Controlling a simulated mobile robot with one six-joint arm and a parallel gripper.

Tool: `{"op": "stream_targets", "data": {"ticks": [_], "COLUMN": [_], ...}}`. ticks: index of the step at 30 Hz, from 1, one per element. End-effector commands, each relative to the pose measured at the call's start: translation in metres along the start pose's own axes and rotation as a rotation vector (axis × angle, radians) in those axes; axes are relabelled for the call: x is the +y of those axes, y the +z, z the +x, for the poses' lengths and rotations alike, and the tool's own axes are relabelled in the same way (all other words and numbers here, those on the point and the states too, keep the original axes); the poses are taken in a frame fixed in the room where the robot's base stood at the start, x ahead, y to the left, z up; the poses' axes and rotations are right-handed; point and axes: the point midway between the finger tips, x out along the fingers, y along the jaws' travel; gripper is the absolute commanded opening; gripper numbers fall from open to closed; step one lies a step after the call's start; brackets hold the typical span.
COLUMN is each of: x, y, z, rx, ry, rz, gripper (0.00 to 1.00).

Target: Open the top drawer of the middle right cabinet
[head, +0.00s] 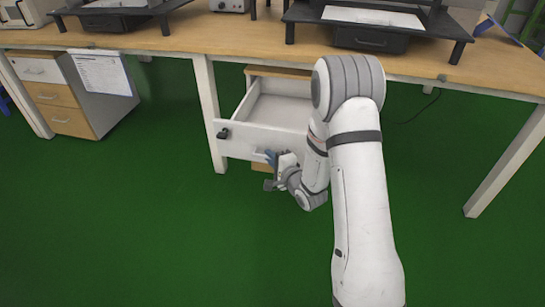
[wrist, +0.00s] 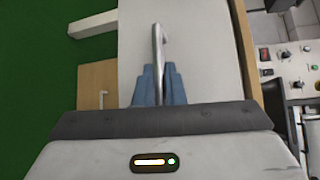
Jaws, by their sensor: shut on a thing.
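The white top drawer (head: 275,110) of the cabinet (head: 280,72) under the bench stands pulled out, and its empty inside shows. Its white front also fills much of the wrist view (wrist: 205,50). My gripper (head: 271,157) is at the drawer front, low and right of the dark lock-like piece (head: 223,133). In the wrist view, my gripper's blue fingers (wrist: 158,75) are shut around the metal bar handle (wrist: 157,40). My arm hides the right part of the drawer and cabinet.
A wooden-front drawer (wrist: 97,85) with its own handle lies below. The bench top (head: 220,42) is above the open drawer, and a bench leg (head: 208,110) stands close to its left. Another cabinet (head: 75,90) is at far left. The green floor (head: 150,230) in front is clear.

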Motion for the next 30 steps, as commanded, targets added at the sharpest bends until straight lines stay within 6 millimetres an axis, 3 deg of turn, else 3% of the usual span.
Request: {"op": "stream_targets", "data": {"ticks": [3,4,12,20,30], "x": [0.001,0.001,0.0,-0.001,-0.002], "y": [0.003,0.003,0.001,-0.001,-0.001], "z": [0.001,0.001,0.0,-0.003,-0.055], "rx": [-0.008,-0.008,-0.003,0.0,0.002], "ry": [0.001,0.001,0.0,0.0,0.001], "rz": [-0.002,-0.002,-0.001,0.0,0.002], "gripper": [0.0,0.12,0.32,0.32,0.32]}}
